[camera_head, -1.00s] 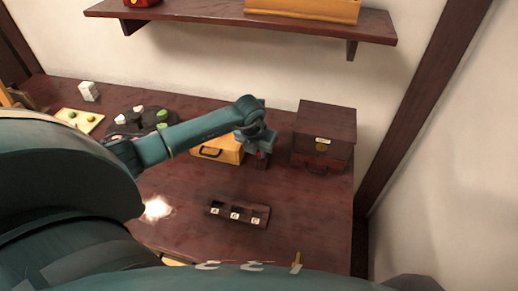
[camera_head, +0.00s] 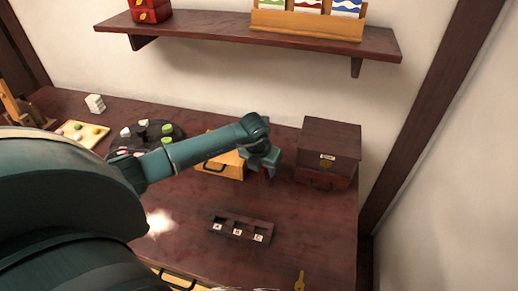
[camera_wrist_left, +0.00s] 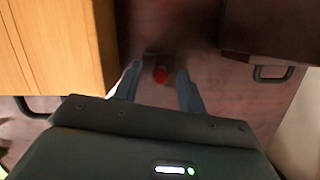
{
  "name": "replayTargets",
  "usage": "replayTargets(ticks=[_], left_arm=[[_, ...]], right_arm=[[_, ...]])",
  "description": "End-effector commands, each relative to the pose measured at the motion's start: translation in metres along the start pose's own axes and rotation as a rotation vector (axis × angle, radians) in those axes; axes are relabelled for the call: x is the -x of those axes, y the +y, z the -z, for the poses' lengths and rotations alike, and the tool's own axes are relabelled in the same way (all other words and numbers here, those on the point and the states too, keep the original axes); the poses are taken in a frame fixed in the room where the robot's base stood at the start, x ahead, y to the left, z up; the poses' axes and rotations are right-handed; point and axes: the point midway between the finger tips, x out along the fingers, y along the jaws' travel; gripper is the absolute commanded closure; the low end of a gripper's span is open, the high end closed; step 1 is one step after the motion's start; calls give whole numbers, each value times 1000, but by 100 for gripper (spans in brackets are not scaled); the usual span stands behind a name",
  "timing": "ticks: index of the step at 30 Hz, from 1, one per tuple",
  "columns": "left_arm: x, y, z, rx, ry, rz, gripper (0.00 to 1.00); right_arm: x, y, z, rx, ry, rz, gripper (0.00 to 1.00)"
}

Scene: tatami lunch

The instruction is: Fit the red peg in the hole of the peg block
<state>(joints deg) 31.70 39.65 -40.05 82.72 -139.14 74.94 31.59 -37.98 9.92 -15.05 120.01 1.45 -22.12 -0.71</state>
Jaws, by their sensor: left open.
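The red peg (camera_wrist_left: 160,75) shows in the left wrist view as a small red round end between the two fingers. My left gripper (camera_wrist_left: 158,84) is open, with a finger on each side of the peg; I cannot tell whether either touches it. In the head view my left gripper (camera_head: 269,170) points down between the yellow wooden box and the dark chest, and its fingers hide the peg there. I cannot clearly make out the peg block or its hole in either view. My right gripper is not in view.
The yellow box (camera_head: 222,166) stands close left of the gripper, the dark chest (camera_head: 328,150) to its right. A three-compartment tray (camera_head: 241,229) with small labels lies nearer on the table. A brass-coloured object (camera_head: 299,281) is at the front edge. A wall shelf (camera_head: 220,32) hangs above.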

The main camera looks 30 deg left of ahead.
Motion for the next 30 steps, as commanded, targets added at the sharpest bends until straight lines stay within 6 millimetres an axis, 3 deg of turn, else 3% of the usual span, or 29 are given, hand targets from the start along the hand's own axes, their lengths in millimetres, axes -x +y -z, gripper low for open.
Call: replayTargets(ticks=[9,15,21,30], left_arm=[[76,0,-2,-2,-5,-1,59],[114,1,-1,-1,-3,-2,59],[132,0,-1,0,-2,0,59],[134,0,-1,1,0,0,59]], right_arm=[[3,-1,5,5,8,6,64],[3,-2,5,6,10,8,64],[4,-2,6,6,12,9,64],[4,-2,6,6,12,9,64]])
